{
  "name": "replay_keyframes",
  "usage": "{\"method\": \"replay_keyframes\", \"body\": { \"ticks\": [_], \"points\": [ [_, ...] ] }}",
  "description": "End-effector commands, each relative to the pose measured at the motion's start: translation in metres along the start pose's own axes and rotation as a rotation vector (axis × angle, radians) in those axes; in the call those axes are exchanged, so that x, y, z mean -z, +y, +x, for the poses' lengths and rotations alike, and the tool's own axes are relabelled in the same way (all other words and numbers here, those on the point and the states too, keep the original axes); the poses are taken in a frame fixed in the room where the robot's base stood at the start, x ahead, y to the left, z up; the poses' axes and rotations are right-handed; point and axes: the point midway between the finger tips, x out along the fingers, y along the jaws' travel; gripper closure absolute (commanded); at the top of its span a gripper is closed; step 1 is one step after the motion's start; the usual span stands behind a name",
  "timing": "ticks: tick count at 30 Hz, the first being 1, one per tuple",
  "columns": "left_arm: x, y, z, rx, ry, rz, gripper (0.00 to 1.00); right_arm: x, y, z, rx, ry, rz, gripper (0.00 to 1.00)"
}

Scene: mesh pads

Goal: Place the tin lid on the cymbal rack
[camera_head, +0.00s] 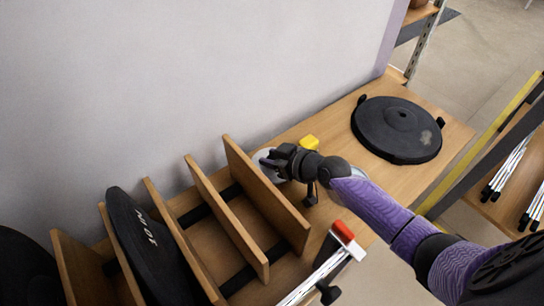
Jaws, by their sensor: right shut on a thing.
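The cymbal rack (268,196) is a wooden frame with several upright dividers, running from lower left to centre. My right gripper (276,161) is shut by the far end divider, at about its top edge in the picture. A pale grey, round-edged piece, which looks like the tin lid (266,163), shows behind its fingers. Most of that piece is hidden by the gripper, and I cannot tell whether it touches the rack. My left gripper is not in view.
A black round pad (390,122) lies flat on the wooden table (455,132). A black disc (145,240) stands tilted in a left slot of the rack. A small yellow object (309,142) is behind my right wrist. A red-tipped metal clamp (340,240) is at the front. The wall closes off the back.

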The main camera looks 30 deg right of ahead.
Motion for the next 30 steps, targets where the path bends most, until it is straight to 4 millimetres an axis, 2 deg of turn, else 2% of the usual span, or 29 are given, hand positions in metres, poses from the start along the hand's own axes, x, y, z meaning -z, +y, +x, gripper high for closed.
{"method": "replay_keyframes", "body": {
  "ticks": [1, 5, 6, 11, 20, 24, 30],
  "points": [
    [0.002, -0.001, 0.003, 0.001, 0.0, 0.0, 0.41, -0.009, -0.001, 0.003, 0.001, -0.011, 0.001, 1.0],
    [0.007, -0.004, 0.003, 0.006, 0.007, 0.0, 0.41, -0.011, -0.002, 0.003, 0.002, -0.013, 0.001, 1.0],
    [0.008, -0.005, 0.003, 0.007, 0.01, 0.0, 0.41, -0.012, -0.002, 0.003, 0.002, -0.014, 0.001, 0.62],
    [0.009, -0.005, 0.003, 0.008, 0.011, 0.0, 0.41, -0.014, -0.003, 0.004, 0.004, -0.019, 0.002, 0.29],
    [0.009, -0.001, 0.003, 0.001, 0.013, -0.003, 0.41, -0.015, -0.004, 0.004, 0.007, -0.021, 0.006, 0.29],
    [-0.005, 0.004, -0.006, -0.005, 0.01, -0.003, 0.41, 0.002, -0.005, -0.005, 0.008, -0.017, 0.006, 0.29],
    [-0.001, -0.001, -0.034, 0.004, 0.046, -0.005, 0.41, 0.007, -0.002, -0.063, 0.004, -0.014, 0.0, 0.29]
  ]
}}
